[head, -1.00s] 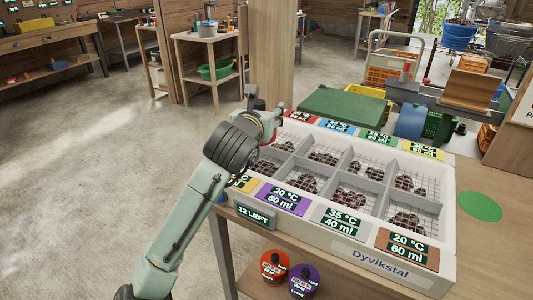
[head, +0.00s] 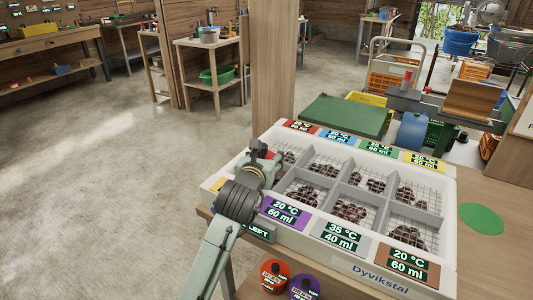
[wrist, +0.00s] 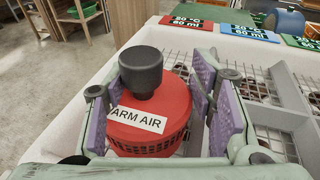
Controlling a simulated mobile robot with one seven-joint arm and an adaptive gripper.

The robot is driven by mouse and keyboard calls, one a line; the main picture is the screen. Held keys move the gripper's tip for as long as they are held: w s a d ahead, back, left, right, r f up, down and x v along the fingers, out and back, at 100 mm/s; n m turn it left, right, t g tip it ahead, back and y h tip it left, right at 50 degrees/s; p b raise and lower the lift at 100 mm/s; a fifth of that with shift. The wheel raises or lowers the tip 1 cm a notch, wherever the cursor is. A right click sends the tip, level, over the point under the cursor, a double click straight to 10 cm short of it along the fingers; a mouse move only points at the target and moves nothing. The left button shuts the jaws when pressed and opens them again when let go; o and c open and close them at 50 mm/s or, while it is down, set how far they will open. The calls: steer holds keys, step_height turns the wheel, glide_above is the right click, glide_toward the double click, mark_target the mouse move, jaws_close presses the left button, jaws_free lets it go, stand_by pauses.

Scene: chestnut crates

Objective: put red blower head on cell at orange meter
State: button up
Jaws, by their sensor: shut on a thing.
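The red blower head (wrist: 172,100) has a dark knob on top and a white label reading "ARM AIR" in part. My gripper (wrist: 157,112) is shut on it, one purple-padded finger on each side. In the head view my gripper (head: 262,166) is over the front left of the white crate, and the red blower head (head: 270,155) shows only in part. The orange meter (head: 218,184) at the crate's front left corner is mostly hidden behind my arm. The cell beside it is hidden too; I cannot tell whether the blower head touches it.
The white crate (head: 363,263) has several wire-mesh cells with chestnuts. A purple meter (head: 284,213) is right of the orange one. A green lid (head: 345,115) lies behind. An orange-red blower head (head: 274,277) and a purple one (head: 304,288) sit below the table edge.

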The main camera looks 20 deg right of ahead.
steer(key=shift+f, duration=0.1)
steer(key=o, duration=1.5)
steer(key=shift+o, duration=0.2)
steer(key=b+v, duration=0.5)
steer(key=v, duration=0.5)
steer(key=shift+s+a, duration=0.25)
steer(key=shift+s+a+r+b, duration=0.3)
steer(key=shift+s+a+b, duration=0.05)
steer(key=shift+s, duration=0.2)
